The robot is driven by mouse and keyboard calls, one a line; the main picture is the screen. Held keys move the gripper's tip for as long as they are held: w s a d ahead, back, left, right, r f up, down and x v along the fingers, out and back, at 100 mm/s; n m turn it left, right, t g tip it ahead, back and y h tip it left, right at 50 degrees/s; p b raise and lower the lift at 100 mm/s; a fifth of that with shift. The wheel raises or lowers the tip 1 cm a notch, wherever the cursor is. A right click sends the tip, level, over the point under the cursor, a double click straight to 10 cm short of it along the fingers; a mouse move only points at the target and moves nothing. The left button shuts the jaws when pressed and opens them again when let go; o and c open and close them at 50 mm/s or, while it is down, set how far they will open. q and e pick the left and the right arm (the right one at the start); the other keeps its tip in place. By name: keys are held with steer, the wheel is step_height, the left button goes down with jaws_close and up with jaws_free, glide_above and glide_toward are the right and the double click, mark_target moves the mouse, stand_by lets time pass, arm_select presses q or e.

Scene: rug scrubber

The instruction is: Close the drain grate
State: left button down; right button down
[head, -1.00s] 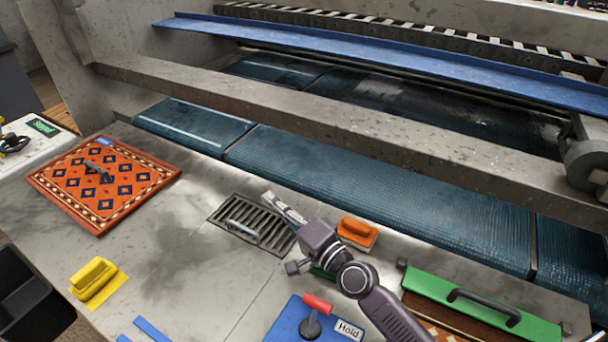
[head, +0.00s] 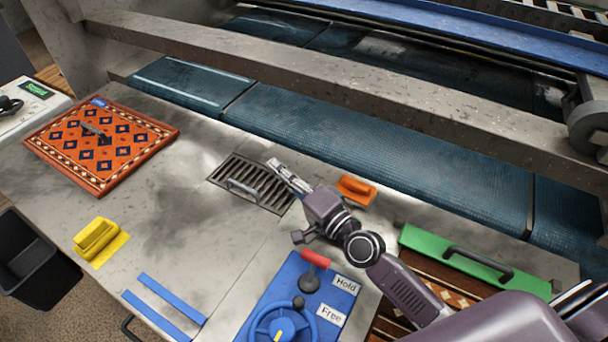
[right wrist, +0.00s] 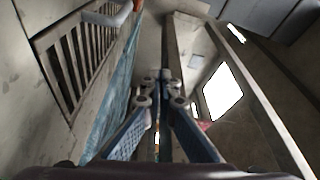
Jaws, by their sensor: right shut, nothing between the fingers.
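The drain grate (head: 252,177) is a dark slotted metal panel in the grey worktop, with a pale bar handle (head: 243,190) near its front side. I cannot tell whether it lies fully flush. My right gripper (head: 274,164) is shut and empty, above or beside the grate's back right part, apart from the handle. In the right wrist view the grate (right wrist: 75,58) and its handle (right wrist: 122,14) are at upper left, and the closed fingers (right wrist: 165,80) point past them, with nothing between. My left gripper is not in view.
An orange brush (head: 355,190) sits right of the gripper. A blue panel (head: 262,310) with a red-topped lever and wheel is in front. The blue belt runs behind.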

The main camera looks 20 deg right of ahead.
steer(key=v, duration=0.9)
steer(key=shift+s+d, duration=0.1)
steer(key=shift+s, duration=0.2)
